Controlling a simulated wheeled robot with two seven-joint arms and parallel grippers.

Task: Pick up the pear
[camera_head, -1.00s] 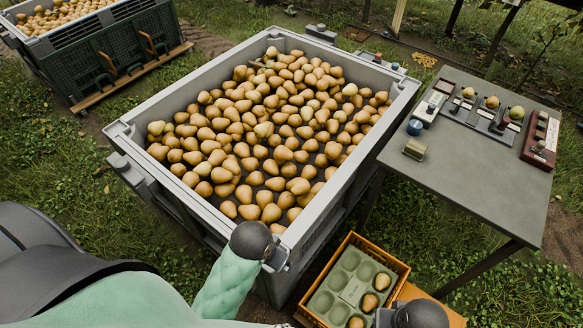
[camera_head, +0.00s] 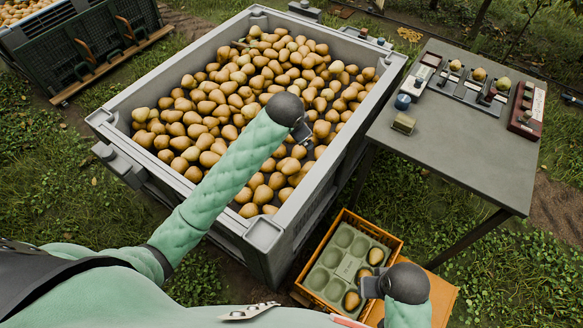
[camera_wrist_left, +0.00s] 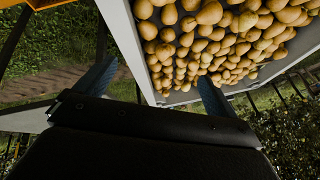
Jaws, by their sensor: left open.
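Many yellow-brown pears (camera_head: 215,97) lie heaped in a large grey bin (camera_head: 119,105). My left gripper (camera_head: 301,133) reaches over the bin's right part, above the pears; its fingers are mostly hidden behind the dark wrist in the head view. In the left wrist view the two fingers (camera_wrist_left: 153,88) stand wide apart with nothing between them. Pears (camera_wrist_left: 205,45) and the bin wall (camera_wrist_left: 124,32) show beyond them. My right gripper (camera_head: 366,286) is over the orange crate (camera_head: 302,287) at the lower right; its fingers are too hidden to judge.
The crate holds a green cupped tray (camera_head: 341,268) with a few pears (camera_head: 375,256) in its right cups. A grey table (camera_head: 440,150) at right carries small devices and several pears (camera_head: 479,74). Another full bin (camera_head: 90,60) stands at the back left. Grass surrounds them.

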